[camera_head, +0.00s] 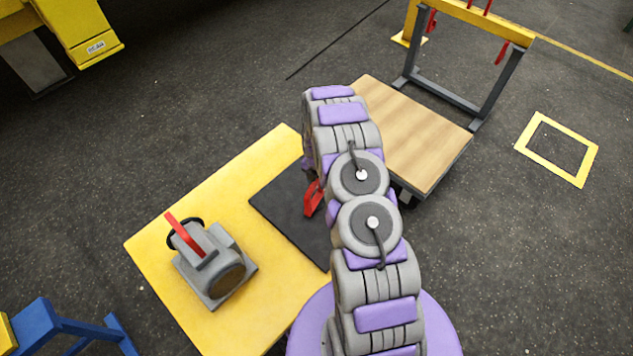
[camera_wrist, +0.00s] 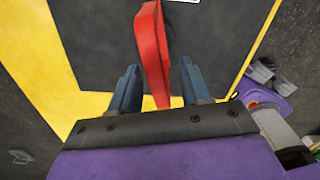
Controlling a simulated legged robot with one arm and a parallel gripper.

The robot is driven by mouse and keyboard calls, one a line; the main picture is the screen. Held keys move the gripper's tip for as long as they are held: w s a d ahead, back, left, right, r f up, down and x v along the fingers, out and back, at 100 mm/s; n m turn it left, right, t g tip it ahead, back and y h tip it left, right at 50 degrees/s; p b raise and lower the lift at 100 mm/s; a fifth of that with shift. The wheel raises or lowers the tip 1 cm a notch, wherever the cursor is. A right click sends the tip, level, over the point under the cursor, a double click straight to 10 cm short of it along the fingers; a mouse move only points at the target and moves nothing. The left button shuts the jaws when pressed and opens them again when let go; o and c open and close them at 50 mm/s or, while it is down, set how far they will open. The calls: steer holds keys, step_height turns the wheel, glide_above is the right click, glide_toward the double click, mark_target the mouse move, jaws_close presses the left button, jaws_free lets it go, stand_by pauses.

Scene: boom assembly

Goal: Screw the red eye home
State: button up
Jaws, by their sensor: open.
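A red part (camera_wrist: 152,45), which looks like the red eye, stands at the black mat in the wrist view. It passes between the two blue-grey fingers of my gripper (camera_wrist: 158,74). The fingers are apart, with gaps on both sides of the red part. In the head view the red part (camera_head: 313,198) shows at the left edge of my arm, over the black mat (camera_head: 283,208). My arm hides the gripper there. How the red part meets the mat, and any thread, cannot be made out.
The yellow table (camera_head: 165,240) carries a grey machine (camera_head: 212,268) with a red lever at left. A wood-topped cart (camera_head: 425,140) stands behind my arm, beside a frame (camera_head: 495,95) with red hanging parts. A blue stand (camera_head: 50,325) is at lower left.

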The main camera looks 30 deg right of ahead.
steer(key=shift+a, duration=0.85)
steer(key=shift+d+f, duration=0.1)
steer(key=shift+d, duration=0.5)
steer(key=c, duration=0.6)
steer(key=shift+c, duration=0.6)
steer(key=shift+a, duration=0.25)
jaws_close()
